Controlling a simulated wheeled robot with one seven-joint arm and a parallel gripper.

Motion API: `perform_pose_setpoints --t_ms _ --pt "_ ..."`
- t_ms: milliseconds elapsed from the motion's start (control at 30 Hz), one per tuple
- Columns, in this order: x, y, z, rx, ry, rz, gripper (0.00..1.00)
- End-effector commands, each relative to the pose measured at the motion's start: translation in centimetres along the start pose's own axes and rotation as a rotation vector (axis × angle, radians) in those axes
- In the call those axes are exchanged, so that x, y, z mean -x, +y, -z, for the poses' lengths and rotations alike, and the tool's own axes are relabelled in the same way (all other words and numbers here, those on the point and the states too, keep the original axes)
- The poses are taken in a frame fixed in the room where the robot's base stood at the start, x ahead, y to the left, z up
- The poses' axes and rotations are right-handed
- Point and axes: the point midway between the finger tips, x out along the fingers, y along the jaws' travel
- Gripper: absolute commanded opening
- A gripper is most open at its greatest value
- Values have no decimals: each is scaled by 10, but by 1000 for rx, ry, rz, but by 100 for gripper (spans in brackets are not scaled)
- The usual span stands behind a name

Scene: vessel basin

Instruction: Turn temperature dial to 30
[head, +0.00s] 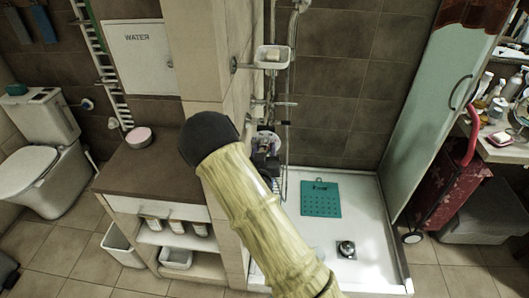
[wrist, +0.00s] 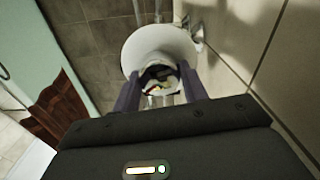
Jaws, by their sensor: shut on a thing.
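My gripper (wrist: 162,92) has its two dark fingers on either side of a small round part, which appears to be the temperature dial (wrist: 158,76). The dial shows between the fingers in the wrist view, with a pale and coloured face; its numbers are too small to read. A white round piece (wrist: 160,46) lies just beyond it. In the head view my gripper (head: 268,166) is at the shower wall, and my arm hides part of it. The dial cannot be made out there.
A white soap dish (head: 272,58) is on the wall above my gripper. The shower tray (head: 365,260) holds a teal mat (head: 320,199) and a drain (head: 346,249). A brown-topped cabinet (head: 135,178) stands left of my arm. A glass panel (head: 432,100) is at right.

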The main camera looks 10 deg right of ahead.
Motion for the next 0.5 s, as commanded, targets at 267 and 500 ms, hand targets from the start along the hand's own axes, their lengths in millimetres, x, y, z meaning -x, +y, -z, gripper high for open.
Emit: perform_pose_setpoints --t_ms 267,500 --pt "0 -2 -1 264 3 3 20" --pt "0 -3 0 492 4 3 20"
